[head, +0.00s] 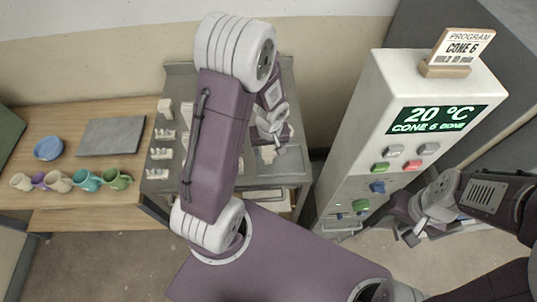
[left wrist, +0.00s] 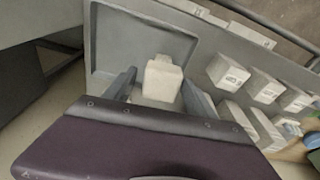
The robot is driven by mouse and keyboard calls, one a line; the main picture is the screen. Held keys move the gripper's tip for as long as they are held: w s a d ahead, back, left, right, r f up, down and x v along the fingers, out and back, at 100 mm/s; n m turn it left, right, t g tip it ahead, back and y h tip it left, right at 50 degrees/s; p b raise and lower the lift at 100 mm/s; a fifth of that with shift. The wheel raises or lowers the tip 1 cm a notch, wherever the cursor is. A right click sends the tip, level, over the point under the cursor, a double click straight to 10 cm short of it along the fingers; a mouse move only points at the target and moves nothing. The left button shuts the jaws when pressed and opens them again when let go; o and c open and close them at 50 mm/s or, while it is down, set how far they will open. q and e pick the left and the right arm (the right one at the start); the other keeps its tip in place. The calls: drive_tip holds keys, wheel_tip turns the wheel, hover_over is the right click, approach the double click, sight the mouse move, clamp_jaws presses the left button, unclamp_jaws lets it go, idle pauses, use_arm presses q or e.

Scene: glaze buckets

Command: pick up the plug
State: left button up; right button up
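A small white block with a narrower top, which looks to be the plug (left wrist: 162,80), stands at the edge of a shallow grey tray (left wrist: 112,42) in the left wrist view. My left gripper (left wrist: 160,92) is open, with one finger on each side of the block. A gap shows on the left side; on the right, I cannot tell whether the finger touches it. In the head view my left gripper (head: 272,132) is over the right part of the grey bench, and the block is not clear there. My right gripper (head: 412,222) is beside the white cabinet; its opening is unclear.
The grey bench (head: 165,190) carries several white pieces on its left. A wooden table (head: 75,200) holds several mugs, a blue bowl (head: 48,148) and a grey slab (head: 112,136). The white cabinet (head: 365,115) with display and buttons stands right of the bench.

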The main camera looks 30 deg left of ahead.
use_arm(q)
clamp_jaws()
drive_tip(key=shift+r+p, duration=0.35)
drive_tip(key=shift+r, duration=1.85)
drive_tip(key=w+d+r+b, duration=0.1)
drive_tip(key=w+d+r, duration=0.5)
drive_tip(key=w+d, duration=0.1)
drive_tip(key=shift+w+d+r+b, duration=0.3)
drive_tip(key=shift+d+b, duration=0.05)
drive_tip(key=shift+d, duration=0.45)
